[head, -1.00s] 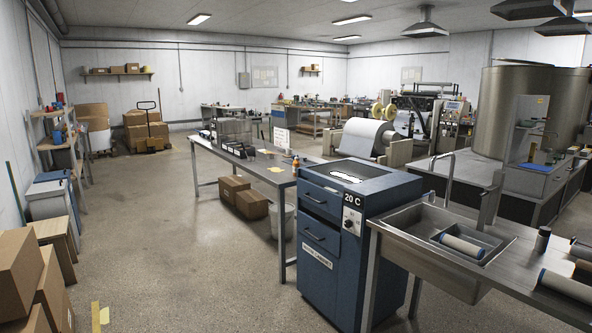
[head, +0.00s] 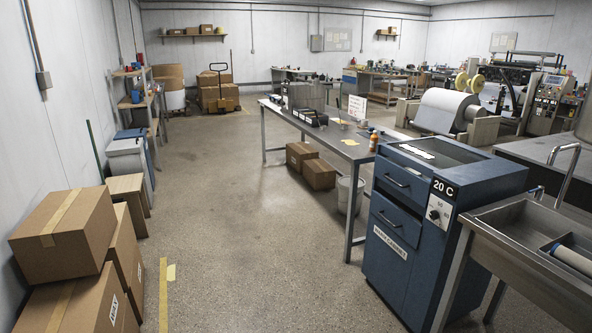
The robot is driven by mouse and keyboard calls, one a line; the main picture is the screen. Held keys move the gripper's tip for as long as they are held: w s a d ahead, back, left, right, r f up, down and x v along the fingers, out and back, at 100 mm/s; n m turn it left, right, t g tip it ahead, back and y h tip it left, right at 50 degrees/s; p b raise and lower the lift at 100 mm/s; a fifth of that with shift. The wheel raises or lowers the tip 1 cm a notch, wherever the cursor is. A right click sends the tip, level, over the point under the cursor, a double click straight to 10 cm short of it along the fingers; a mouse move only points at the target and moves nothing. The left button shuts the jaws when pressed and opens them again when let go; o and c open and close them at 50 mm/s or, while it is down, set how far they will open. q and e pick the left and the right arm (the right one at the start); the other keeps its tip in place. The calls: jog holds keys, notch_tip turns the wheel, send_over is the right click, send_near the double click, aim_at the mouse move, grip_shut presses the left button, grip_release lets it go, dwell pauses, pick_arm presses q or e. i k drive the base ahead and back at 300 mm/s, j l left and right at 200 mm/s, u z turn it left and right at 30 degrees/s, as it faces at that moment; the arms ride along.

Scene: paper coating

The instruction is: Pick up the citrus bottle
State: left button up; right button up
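A small orange bottle (head: 373,142), which may be the citrus bottle, stands upright near the right end of the long steel table (head: 353,154), just behind the blue cabinet. Its label is too small to read. Neither of my grippers shows in the head view.
The blue cabinet (head: 398,243) marked 20 C stands at the right, beside a steel sink (head: 520,231). Cardboard boxes (head: 66,232) are stacked at the lower left. A bin (head: 350,194) and two boxes sit under the table. The floor between is clear.

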aim_at(375, 138)
jog(key=i, duration=1.9)
jog(key=i+j+z, duration=0.3)
jog(key=i, duration=0.3)
jog(key=i+j+z, duration=0.3)
jog(key=i, duration=0.3)
jog(key=i+j+z, duration=0.3)
jog(key=i, duration=0.25)
